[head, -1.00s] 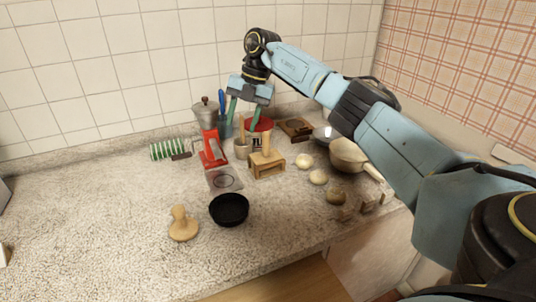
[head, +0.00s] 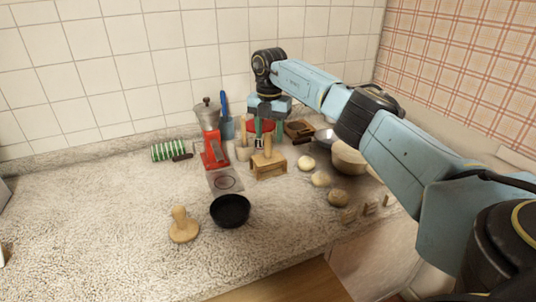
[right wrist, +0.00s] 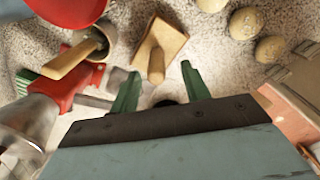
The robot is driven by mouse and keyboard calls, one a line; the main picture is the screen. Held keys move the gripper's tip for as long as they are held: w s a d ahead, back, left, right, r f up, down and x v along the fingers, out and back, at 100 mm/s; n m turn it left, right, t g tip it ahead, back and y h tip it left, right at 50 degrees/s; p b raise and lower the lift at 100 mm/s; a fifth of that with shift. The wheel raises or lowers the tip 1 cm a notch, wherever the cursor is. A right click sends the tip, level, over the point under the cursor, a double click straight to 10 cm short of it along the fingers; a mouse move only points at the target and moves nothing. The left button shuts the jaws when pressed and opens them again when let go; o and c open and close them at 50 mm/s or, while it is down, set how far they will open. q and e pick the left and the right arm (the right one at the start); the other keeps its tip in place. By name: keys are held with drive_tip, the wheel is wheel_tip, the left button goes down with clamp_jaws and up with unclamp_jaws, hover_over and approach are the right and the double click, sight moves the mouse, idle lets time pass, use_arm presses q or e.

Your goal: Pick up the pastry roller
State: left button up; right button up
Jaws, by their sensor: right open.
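I cannot tell for certain which thing is the pastry roller. A light wooden block tool with an upright handle (head: 268,165) stands on the counter beneath my right gripper (head: 268,132). In the right wrist view the same wooden tool (right wrist: 167,37) lies just beyond the open, empty fingers (right wrist: 160,80), its handle pointing towards the gap between them. A green-and-white striped cylinder with a dark handle (head: 167,150) lies at the back left. A wooden knobbed press (head: 183,226) stands at the front left. My left gripper is not in view.
A red tool (head: 213,150), a mortar with pestle (head: 243,152) and a red bowl (right wrist: 68,8) crowd around the wooden tool. A black bowl (head: 230,210) stands in front. Dough balls (head: 306,163) and a pan lie to the right.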

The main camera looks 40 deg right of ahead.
sight(268, 157)
drive_tip(key=f, duration=0.4)
drive_tip(key=shift+w+f, duration=0.2)
clamp_jaws()
